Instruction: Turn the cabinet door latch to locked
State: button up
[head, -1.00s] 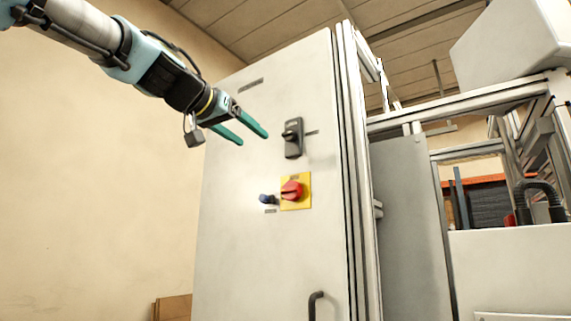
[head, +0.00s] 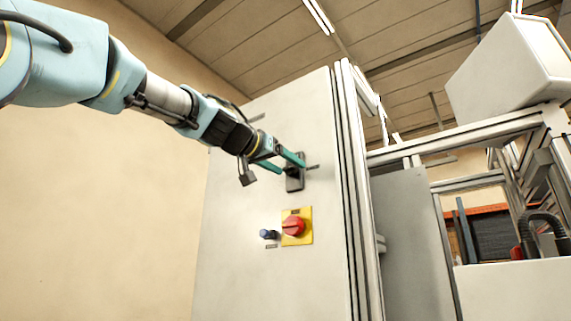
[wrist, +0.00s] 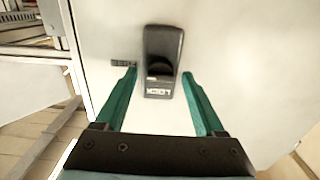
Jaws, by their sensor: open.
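The latch (head: 294,182) is a dark plate with a black knob, mounted on the upper part of the pale cabinet door (head: 235,215). My gripper (head: 290,163) has its green fingers at the latch in the head view and partly covers it. In the wrist view the latch (wrist: 161,62) lies ahead, between the lines of the two open fingers (wrist: 158,76), with a gap on each side. A small dark label (wrist: 123,63) sits beside the latch plate. I cannot tell which way the knob points, nor whether the fingertips touch anything.
Below the latch are a red rotary switch on a yellow plate (head: 296,227) and a small blue-black knob (head: 268,234). An aluminium frame post (head: 352,190) runs along the door's right edge.

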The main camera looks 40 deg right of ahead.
jog(key=shift+d, duration=0.1)
jog(key=shift+c, duration=0.3)
grip_shut()
